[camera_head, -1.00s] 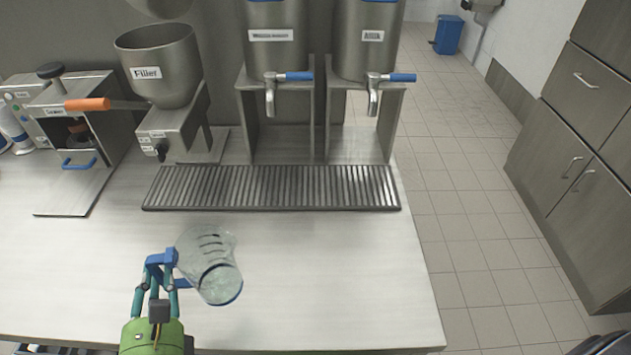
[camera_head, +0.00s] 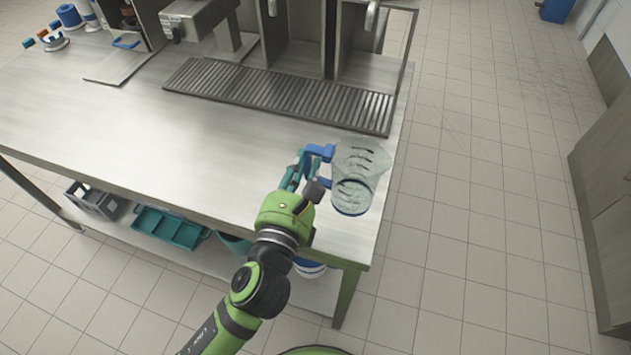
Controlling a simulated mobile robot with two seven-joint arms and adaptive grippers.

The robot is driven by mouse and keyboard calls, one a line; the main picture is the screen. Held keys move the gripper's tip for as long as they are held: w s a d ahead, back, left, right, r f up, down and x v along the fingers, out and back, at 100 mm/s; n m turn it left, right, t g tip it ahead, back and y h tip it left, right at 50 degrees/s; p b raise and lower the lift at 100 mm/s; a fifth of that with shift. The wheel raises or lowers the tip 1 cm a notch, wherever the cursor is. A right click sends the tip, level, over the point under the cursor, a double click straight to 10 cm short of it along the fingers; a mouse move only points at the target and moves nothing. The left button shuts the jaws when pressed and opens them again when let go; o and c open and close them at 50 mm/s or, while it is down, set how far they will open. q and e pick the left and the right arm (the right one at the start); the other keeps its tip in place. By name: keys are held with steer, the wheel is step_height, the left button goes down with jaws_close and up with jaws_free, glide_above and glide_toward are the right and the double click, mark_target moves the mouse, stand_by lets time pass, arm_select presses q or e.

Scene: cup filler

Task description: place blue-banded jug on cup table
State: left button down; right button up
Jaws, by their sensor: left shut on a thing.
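The clear jug (camera_head: 361,170) is in my left gripper (camera_head: 325,160), near the right end of the long steel-topped table (camera_head: 130,130). A blue edge shows at the jug's lower end, and the jug looks tilted. My left gripper has blue fingertips and is shut on the jug's left side. I cannot tell whether the jug touches the tabletop. My right gripper is out of view. I cannot make out a separate cup table in this view.
A slatted drip tray (camera_head: 280,92) lies on the table behind the jug. Under the table, a lower shelf holds a teal crate (camera_head: 170,226) and a grey crate (camera_head: 95,200). Open tiled floor (camera_head: 470,220) lies to the right, with cabinets (camera_head: 610,190) at the far right edge.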

arm_select(q)
steer(key=w+a+f, duration=0.1)
steer(key=w+f, duration=0.2)
steer(key=w+a+f+b, duration=0.1)
steer(key=w+a+f, duration=0.1)
steer(key=w+f, duration=0.1)
steer(key=w+a+f, duration=0.2)
steer(key=w+f, duration=0.1)
steer(key=shift+a+f, duration=0.25)
steer(key=shift+f, duration=0.35)
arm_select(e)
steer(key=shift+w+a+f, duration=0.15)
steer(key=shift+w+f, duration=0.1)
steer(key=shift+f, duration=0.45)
arm_select(q)
steer(key=shift+f+b, duration=0.15)
steer(key=shift+b, duration=0.25)
steer(key=c, duration=1.1)
jaws_free()
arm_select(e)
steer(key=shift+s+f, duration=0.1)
